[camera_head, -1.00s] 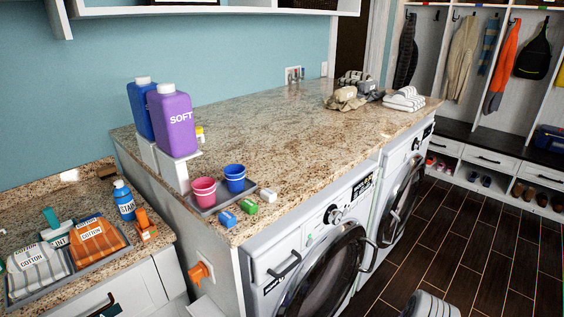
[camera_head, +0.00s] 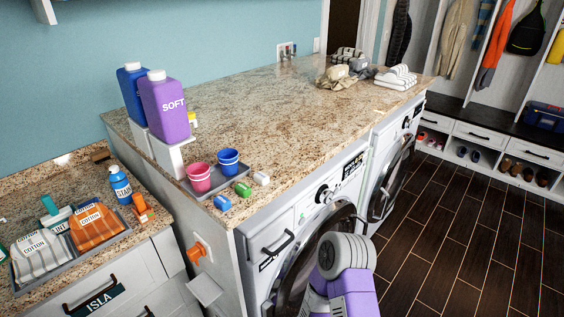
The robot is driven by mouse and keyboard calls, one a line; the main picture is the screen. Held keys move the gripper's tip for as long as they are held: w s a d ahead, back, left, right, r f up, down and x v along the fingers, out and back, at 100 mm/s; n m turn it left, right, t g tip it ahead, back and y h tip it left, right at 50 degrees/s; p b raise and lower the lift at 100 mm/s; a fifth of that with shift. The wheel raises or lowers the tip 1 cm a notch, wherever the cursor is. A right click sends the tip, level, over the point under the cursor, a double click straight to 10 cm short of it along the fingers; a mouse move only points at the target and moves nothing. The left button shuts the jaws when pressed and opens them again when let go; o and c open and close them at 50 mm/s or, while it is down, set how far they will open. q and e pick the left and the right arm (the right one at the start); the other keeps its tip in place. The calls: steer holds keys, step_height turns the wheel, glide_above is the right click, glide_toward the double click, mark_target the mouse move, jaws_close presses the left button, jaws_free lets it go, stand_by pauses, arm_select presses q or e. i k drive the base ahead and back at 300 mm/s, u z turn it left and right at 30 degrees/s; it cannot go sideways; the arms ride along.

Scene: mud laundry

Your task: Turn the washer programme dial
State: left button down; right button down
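The near white front-loading machine (camera_head: 268,235) stands under the granite counter, with a round dark-and-silver programme dial (camera_head: 324,194) on its upper front panel, left of a dark display (camera_head: 352,166). A second front loader (camera_head: 392,170) stands beyond it, with its own dial (camera_head: 406,122). Which of the two is the washer I cannot tell for sure. A grey and purple link of my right arm rises from the bottom edge in front of the near machine's round door, hiding part of it. It is apart from the dial in the picture. No fingertips of either gripper show.
On the counter (camera_head: 270,120) stand blue (camera_head: 131,95) and purple (camera_head: 163,108) bottles, and pink (camera_head: 199,178) and blue (camera_head: 229,163) cups on a tray. Folded towels (camera_head: 397,77) lie at the far end. The dark floor (camera_head: 450,225) to the right is clear.

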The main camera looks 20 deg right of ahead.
mark_target(323, 195)
steer(key=k, duration=1.25)
steer(key=z, duration=0.6)
steer(key=i, duration=1.45)
steer(key=u, duration=0.65)
